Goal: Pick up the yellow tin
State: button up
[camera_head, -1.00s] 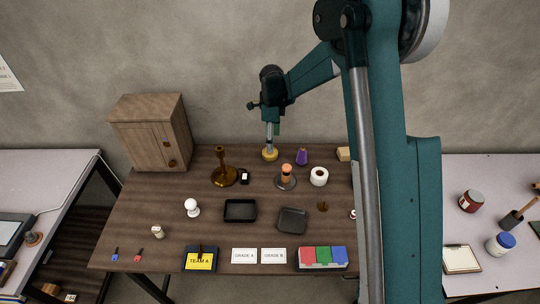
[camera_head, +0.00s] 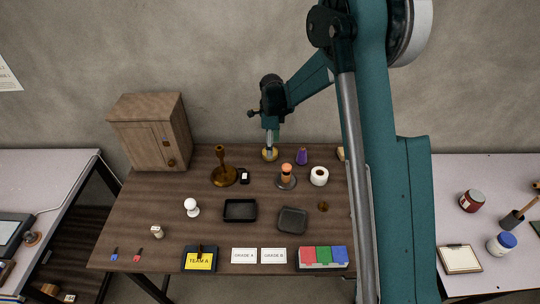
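The yellow tin (camera_head: 270,155) is a small, round, yellow-gold thing at the back of the brown table (camera_head: 150,205). My gripper (camera_head: 269,146) points straight down right over it, and its tip meets or nearly meets the tin's top. The tip is too small to tell whether the fingers are open or shut, or whether they touch the tin. The tin appears to rest on the tabletop.
A purple bottle (camera_head: 302,157) stands to the tin's right, and an orange-topped stand (camera_head: 286,177) and a white roll (camera_head: 319,176) are in front. A brass candlestick (camera_head: 222,174) and a black item (camera_head: 244,176) stand left. A wooden cabinet (camera_head: 150,133) is at back left.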

jog(key=shift+f, duration=1.9)
jog(key=c, duration=1.1)
jog(key=shift+c, duration=0.2)
jog(key=shift+r, duration=0.15)
notch_tip(320, 180, up, 10)
jog(key=shift+p, duration=0.4)
